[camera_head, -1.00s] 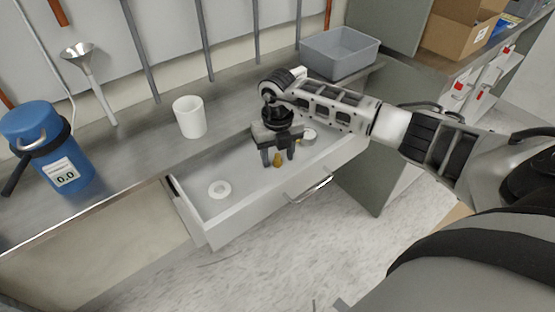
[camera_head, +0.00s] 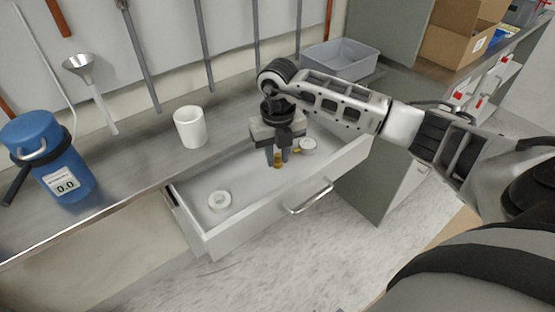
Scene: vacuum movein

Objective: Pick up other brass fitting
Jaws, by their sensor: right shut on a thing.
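A small brass fitting (camera_head: 278,163) shows between the fingertips of my right gripper (camera_head: 278,158), which is shut on it. The gripper points down inside the open drawer (camera_head: 247,203). Whether the fitting still touches the drawer floor I cannot tell. A second small brass-coloured bit (camera_head: 296,150) shows just right of the gripper, beside a round whitish piece (camera_head: 308,145) in the drawer. My left gripper is not in view.
A white ring-shaped piece (camera_head: 219,200) lies at the drawer's left end. On the counter stand a white cup (camera_head: 190,127), a blue canister (camera_head: 48,155) and a grey bin (camera_head: 340,60). A metal funnel (camera_head: 90,80) is at the back left.

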